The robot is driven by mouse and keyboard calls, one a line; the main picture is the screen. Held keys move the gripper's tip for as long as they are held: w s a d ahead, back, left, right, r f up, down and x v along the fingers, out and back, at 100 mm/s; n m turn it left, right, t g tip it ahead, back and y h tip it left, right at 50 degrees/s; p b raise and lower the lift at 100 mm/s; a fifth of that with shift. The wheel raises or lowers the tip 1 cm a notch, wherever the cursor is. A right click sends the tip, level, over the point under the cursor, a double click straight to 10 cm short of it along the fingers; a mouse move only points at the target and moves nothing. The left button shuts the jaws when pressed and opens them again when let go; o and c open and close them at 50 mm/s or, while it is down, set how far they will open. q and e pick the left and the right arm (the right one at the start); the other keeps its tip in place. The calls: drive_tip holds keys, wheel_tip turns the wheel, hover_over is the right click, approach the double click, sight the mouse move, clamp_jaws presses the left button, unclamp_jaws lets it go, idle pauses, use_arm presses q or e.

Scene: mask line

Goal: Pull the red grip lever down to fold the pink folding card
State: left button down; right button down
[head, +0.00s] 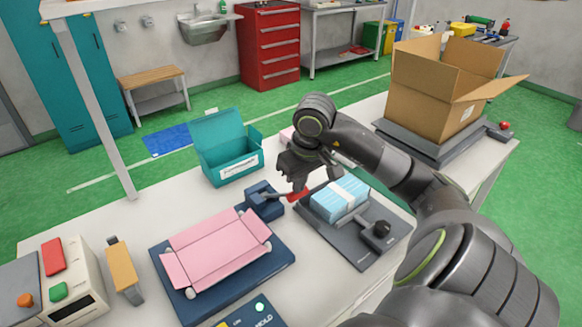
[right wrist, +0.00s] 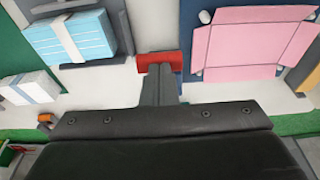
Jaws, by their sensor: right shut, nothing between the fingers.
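The pink folding card (head: 215,248) lies on a dark blue folding base with its flaps spread outward; it also shows at the upper right of the right wrist view (right wrist: 255,45). The red grip lever (head: 299,195) sticks out to the right from the blue block (head: 264,200) behind the card. My right gripper (head: 297,187) is shut and empty, with its fingertips right at the red grip. In the right wrist view the shut fingers (right wrist: 159,82) overlap the red grip (right wrist: 157,59); whether they touch it I cannot tell. My left gripper is not in view.
A stack of blue masks (head: 340,198) sits on a grey plate just right of the lever. A teal open box (head: 228,165) stands behind. A cardboard box (head: 430,100) is at the back right. A control box (head: 75,290) and yellow-handled part (head: 123,268) stand at the left.

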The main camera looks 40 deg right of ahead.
drive_tip(key=shift+f, duration=0.15)
drive_tip(key=s+f+b, duration=0.1)
drive_tip(key=f+b, duration=0.1)
drive_tip(key=shift+s+a+f+b, duration=0.1)
drive_tip(key=shift+s+f+b, duration=0.1)
drive_tip(key=shift+b, duration=0.15)
idle(0.3)
drive_tip(key=shift+s+f+b, duration=0.3)
drive_tip(key=shift+f+b, duration=0.35)
drive_tip(key=shift+b, duration=0.1)
drive_tip(key=shift+s+f+b, duration=0.3)
drive_tip(key=shift+f+b, duration=0.35)
drive_tip(key=shift+b, duration=0.1)
drive_tip(key=shift+s+f+b, duration=0.2)
drive_tip(key=shift+f+b, duration=0.55)
drive_tip(key=shift+b, duration=0.1)
drive_tip(key=shift+s+f+b, duration=0.2)
drive_tip(key=shift+f+b, duration=0.5)
drive_tip(key=shift+b, duration=0.1)
